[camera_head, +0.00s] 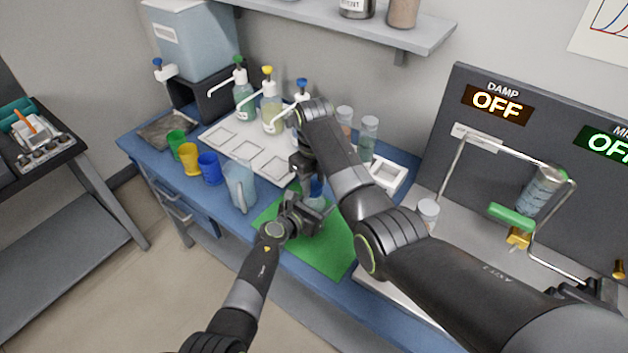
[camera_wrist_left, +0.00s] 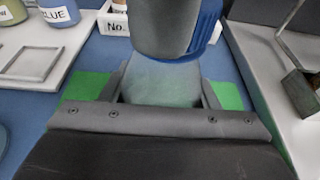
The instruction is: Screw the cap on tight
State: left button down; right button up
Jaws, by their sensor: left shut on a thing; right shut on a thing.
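A translucent jar (camera_wrist_left: 160,82) stands between the two fingers of my left gripper (camera_wrist_left: 162,95), which is shut on it. In the head view my left gripper (camera_head: 312,208) is low over the green mat (camera_head: 335,246), and the jar is mostly hidden there. A blue ribbed cap (camera_wrist_left: 208,30) is at the top of the jar. My right gripper (camera_head: 304,168) reaches down from above and is shut on the cap, hiding much of it. The cap's blue also shows in the head view (camera_head: 317,187). I cannot tell whether any gap is left between cap and jar.
A clear pitcher (camera_head: 240,187) stands left of my grippers, with green, yellow and blue cups (camera_head: 209,166) beyond. Pump bottles (camera_head: 271,112) stand on a white tray (camera_head: 232,142) behind. A white rack (camera_head: 388,172) and a machine with a metal frame (camera_head: 452,168) are to the right.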

jog(key=o, duration=1)
jog(key=shift+c, duration=0.2)
jog(key=shift+r, duration=2.25)
jog(key=shift+c, duration=0.4)
